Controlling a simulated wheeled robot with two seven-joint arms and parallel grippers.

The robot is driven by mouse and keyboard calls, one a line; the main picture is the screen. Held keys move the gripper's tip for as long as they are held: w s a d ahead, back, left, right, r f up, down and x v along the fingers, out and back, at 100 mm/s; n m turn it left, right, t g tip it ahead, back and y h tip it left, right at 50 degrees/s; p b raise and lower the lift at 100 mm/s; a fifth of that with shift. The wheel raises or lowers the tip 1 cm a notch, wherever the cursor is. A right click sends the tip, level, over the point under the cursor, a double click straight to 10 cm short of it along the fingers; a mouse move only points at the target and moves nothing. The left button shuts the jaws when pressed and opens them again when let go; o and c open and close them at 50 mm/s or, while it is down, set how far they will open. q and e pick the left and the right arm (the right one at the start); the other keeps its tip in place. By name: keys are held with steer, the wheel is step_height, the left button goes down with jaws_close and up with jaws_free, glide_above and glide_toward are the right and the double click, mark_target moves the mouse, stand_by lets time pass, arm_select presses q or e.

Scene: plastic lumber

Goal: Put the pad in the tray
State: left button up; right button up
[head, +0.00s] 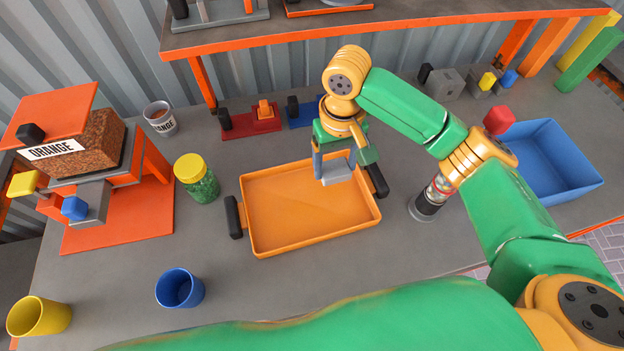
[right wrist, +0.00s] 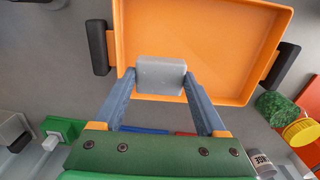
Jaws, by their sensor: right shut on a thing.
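The orange tray (head: 290,212) with black handles lies on the grey worktop in the middle of the head view. It also fills the upper part of the right wrist view (right wrist: 215,45). My right gripper (head: 336,170) is over the tray's back right part. It is shut on the small grey pad (right wrist: 160,76), which sits between its two fingertips in the right wrist view. The pad shows in the head view as a grey block (head: 340,171). Whether it touches the tray floor is hard to tell. My left gripper is not in view.
A green jar with yellow lid (head: 197,178) stands left of the tray, and a blue cup (head: 179,288) in front. A blue bin (head: 552,165) is at the right. An orange machine (head: 95,165) stands at the left. A raised orange-edged shelf (head: 400,28) spans the back.

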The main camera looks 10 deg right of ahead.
mark_target(334, 196)
steer(key=f, duration=0.3)
steer(key=s+f, duration=0.1)
steer(key=f, duration=0.2)
steer(key=shift+s+d+f, duration=0.1)
steer(key=shift+s+f, duration=0.1)
steer(key=shift+f, duration=0.1)
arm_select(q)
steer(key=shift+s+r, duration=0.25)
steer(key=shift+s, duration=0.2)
arm_select(e)
steer(key=shift+w+f, duration=0.25)
steer(key=shift+f, duration=0.2)
steer(key=o, duration=1.3)
steer(key=shift+r, duration=0.1)
step_height(334, 196, up, 9)
steer(key=p, duration=1.1)
step_height(334, 196, up, 2)
steer(key=shift+s+r+b, duration=0.1)
steer(key=shift+b, duration=0.45)
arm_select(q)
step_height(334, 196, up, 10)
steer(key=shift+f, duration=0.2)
arm_select(e)
steer(key=shift+r, duration=0.4)
